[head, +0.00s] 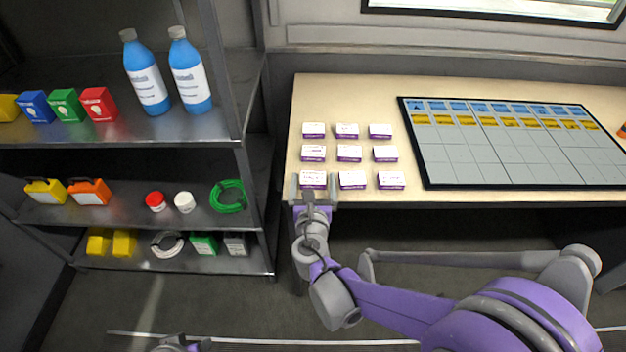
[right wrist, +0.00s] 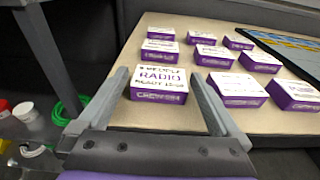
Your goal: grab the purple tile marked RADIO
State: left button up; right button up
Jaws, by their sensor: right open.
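The RADIO tile (right wrist: 160,84) is a purple block with a white top, and "RADIO" is readable on it in the right wrist view. In the head view the tile (head: 313,179) lies at the front left corner of a group of similar tiles on the tan table. My right gripper (head: 315,184) is open at the table's front edge, with one finger on each side of this tile. In the right wrist view the fingers of the gripper (right wrist: 160,95) stand left and right of the tile, with gaps visible. My left gripper does not show clearly.
Several other purple tiles stand behind and right, the closest being one tile (head: 352,180) to the right. A dark-framed board (head: 500,150) with blue and yellow cards lies on the table (head: 300,110). A metal shelf (head: 180,127) with bottles and boxes stands at left.

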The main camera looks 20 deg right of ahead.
jog(key=shift+w+d+f, duration=0.15)
jog(key=shift+w, duration=0.55)
jog(key=c, duration=1.2)
